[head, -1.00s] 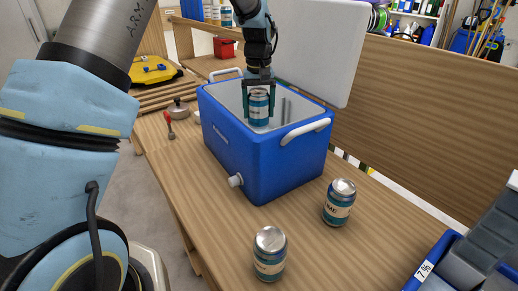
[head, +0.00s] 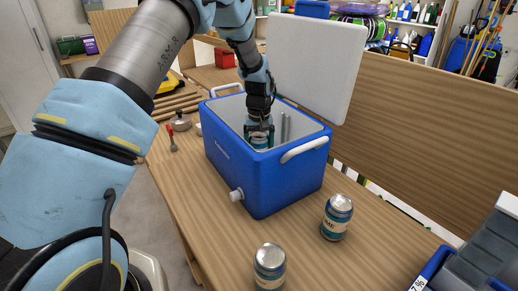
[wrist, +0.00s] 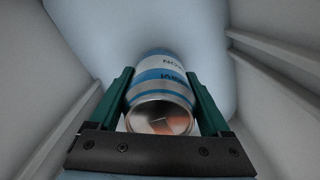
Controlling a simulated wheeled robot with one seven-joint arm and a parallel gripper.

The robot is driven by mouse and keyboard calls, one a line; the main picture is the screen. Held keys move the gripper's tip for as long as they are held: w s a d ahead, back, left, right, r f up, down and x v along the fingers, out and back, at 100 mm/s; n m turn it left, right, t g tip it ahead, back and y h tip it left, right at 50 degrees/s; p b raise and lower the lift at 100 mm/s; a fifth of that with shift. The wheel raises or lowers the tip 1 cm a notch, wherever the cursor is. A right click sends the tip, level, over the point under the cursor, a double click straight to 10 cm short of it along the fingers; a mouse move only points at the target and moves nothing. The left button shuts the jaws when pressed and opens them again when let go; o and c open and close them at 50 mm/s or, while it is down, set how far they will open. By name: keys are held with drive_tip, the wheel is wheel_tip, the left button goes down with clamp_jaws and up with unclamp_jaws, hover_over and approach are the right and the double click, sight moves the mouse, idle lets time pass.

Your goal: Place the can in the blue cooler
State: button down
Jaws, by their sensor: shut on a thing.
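The blue cooler (head: 265,188) stands on the wooden bench with its white lid (head: 318,65) open. My gripper (head: 260,132) reaches down into the cooler, with its fingers below the rim. It is shut on a can (head: 260,142) with a blue and white label and a silver end. In the wrist view the can (wrist: 160,90) sits between the two green fingers (wrist: 165,100), with the white inner walls around it. I cannot tell whether the can touches the cooler floor. Two similar cans stand on the bench in front, one to the right (head: 337,217) and one nearer (head: 269,268).
The wooden bench (head: 215,235) is bare left of the near can. A grey and blue bin (head: 480,262) is at the lower right. A small pot (head: 181,122) and a red-handled utensil (head: 171,138) lie left of the cooler. A wooden panel (head: 420,120) runs behind.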

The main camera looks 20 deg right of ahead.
drive_tip(key=shift+f, duration=0.15)
unclamp_jaws()
wheel_tip(320, 180, up, 12)
drive_tip(key=b, duration=0.4)
drive_tip(key=shift+r, duration=0.25)
